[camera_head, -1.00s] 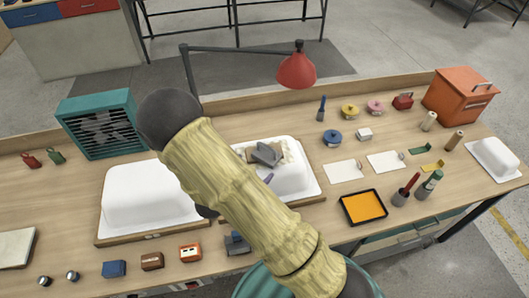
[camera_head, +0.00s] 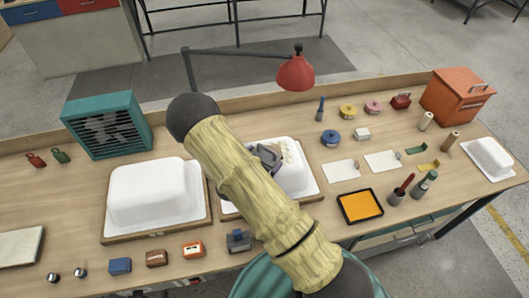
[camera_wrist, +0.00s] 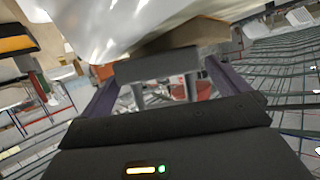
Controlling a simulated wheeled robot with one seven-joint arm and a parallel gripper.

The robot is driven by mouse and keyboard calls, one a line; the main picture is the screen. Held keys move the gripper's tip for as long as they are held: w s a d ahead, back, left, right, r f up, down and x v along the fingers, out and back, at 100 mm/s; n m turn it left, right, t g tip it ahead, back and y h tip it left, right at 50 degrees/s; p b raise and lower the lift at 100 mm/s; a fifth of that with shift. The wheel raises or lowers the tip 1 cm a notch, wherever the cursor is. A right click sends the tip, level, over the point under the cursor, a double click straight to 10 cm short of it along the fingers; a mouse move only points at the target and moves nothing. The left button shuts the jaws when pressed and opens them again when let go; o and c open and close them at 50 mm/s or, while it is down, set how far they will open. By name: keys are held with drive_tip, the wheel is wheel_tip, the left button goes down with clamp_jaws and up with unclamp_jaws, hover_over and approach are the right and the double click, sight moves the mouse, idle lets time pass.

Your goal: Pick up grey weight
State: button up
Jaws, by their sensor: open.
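The grey weight (camera_wrist: 157,67) shows in the wrist view as a grey block with two posts, against a beige patch on a white tub shell. My gripper (camera_wrist: 161,88) is open, with its dark purple-grey fingers on either side of the weight's posts. I cannot tell whether they touch it. In the head view, the gripper (camera_head: 266,158) is over the right-hand white tub shell (camera_head: 292,178). My arm hides part of that shell, and the weight and gripper are hard to tell apart there.
Another white shell (camera_head: 150,193) stands to the left. A red lamp (camera_head: 296,73) hangs behind the right shell. A grey-blue block (camera_head: 238,241) sits near the front edge. An orange tray (camera_head: 360,206), cards and bottles stand to the right.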

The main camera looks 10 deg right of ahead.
sight(264, 157)
drive_tip(key=shift+w+d+f, duration=0.2)
drive_tip(key=shift+w+d, duration=0.15)
drive_tip(key=c, duration=1.6)
drive_tip(key=shift+r, duration=0.1)
drive_tip(key=shift+c, duration=1.2)
drive_tip(key=shift+r, duration=0.15)
drive_tip(key=shift+c, duration=0.2)
wheel_tip(264, 157, up, 10)
drive_tip(key=b, duration=0.3)
